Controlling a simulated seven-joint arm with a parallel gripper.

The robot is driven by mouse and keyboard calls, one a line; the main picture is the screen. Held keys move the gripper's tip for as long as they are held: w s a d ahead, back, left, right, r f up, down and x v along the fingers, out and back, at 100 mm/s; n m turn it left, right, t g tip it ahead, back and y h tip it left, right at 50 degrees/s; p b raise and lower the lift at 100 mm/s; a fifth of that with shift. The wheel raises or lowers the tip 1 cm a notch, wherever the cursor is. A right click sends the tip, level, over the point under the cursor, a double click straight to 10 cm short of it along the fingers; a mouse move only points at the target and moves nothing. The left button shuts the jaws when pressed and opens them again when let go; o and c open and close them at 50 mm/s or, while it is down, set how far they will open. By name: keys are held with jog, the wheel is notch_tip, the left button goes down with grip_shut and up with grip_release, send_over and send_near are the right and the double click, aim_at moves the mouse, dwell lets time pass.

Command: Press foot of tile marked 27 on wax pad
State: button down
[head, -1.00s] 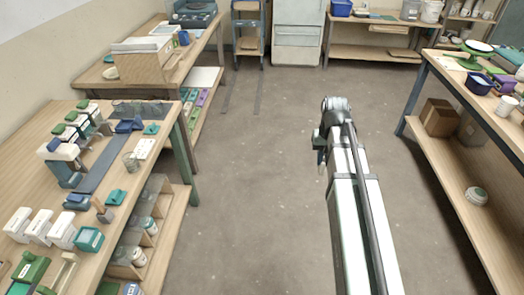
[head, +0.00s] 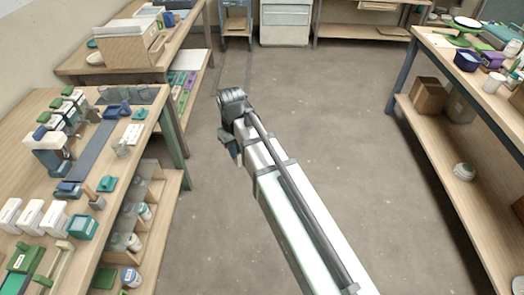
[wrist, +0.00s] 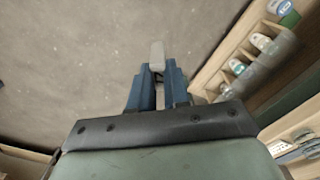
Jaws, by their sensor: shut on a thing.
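In the wrist view, my gripper (wrist: 157,70) has its two blue fingers closed on a small pale grey piece (wrist: 157,54), perhaps the tile, which sticks out past the fingertips. No number can be read on it, and its foot cannot be made out. The held piece is over bare floor, apart from everything. In the head view, my gripper (head: 231,150) hangs in the aisle, right of the left bench (head: 140,170). I cannot tell which thing is the wax pad; a teal square box (head: 82,227) is on the left bench.
The left bench bears white boxes (head: 32,217), small teal and blue pieces and a grey strip (head: 85,160). Jars (head: 131,277) stand on its lower shelf. A right bench (head: 440,55) holds bowls and a cup. The floor (head: 330,140) between is clear.

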jog(key=s+a+r+n, duration=0.3)
jog(key=s+a, duration=0.2)
jog(key=a, duration=0.6)
jog(key=s+a+r+n, duration=0.2)
jog(key=s+a, duration=0.4)
jog(key=a, duration=0.4)
jog(key=s+a+r+n, duration=0.3)
jog(key=s+a, duration=0.2)
jog(key=a, duration=0.6)
jog(key=n, duration=0.3)
send_over(13, 285)
jog(key=shift+f, duration=2)
jog(key=shift+f, duration=0.65)
notch_tip(13, 285, up, 6)
